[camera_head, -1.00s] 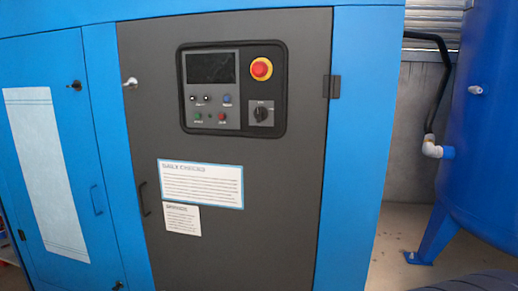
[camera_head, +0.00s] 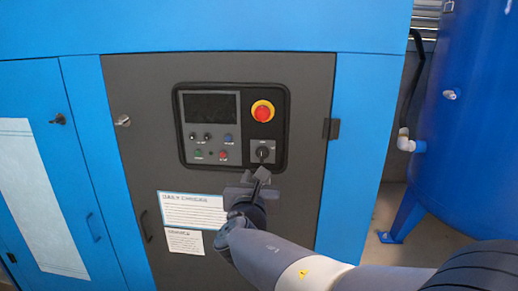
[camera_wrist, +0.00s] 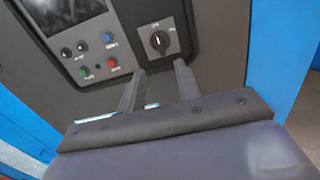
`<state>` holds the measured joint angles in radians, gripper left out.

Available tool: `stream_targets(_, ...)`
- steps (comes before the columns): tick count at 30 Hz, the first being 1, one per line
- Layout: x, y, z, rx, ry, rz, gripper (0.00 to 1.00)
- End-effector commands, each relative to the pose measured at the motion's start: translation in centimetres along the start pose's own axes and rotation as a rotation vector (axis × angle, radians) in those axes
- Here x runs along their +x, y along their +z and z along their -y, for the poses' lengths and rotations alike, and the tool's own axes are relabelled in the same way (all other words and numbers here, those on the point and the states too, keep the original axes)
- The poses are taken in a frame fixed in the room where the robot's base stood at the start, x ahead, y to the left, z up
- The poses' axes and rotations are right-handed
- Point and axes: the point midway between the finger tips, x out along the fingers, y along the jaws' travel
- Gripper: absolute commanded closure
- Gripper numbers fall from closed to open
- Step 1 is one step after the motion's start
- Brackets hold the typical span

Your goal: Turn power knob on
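The power knob (camera_head: 262,153) is a black rotary switch on a grey square plate, low on the right of the control panel, below the red emergency button. In the wrist view the knob (camera_wrist: 160,41) sits just beyond the fingertips, its white mark pointing roughly up toward a label. My gripper (camera_head: 257,174) is in front of the panel, just below the knob. In the wrist view my gripper (camera_wrist: 160,68) shows two fingers apart with a gap between them and nothing held. The fingers appear short of the knob, not around it.
A red emergency button (camera_head: 263,111) with a yellow ring is directly above the knob. A dark display (camera_head: 209,107) and several small buttons lie to the left. A door latch (camera_head: 331,129) sits right of the panel. A blue tank (camera_head: 470,130) stands at the far right.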

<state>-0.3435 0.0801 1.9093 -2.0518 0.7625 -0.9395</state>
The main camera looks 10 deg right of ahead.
Motion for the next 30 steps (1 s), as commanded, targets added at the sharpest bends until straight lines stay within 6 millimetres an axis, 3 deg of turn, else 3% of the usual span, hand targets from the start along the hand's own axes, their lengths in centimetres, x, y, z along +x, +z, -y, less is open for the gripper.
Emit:
stream_targets(5, 1.7, 0.1, -0.1, -0.009, 0.002, 0.003, 0.68)
stream_targets(18, 9.1, 0.1, -0.1, -0.006, 0.002, 0.002, 0.68)
stream_targets(24, 10.6, 0.1, -0.1, -0.005, 0.003, 0.001, 0.68)
stream_targets(30, 10.7, 0.1, -0.1, -0.004, 0.004, 0.002, 0.68)
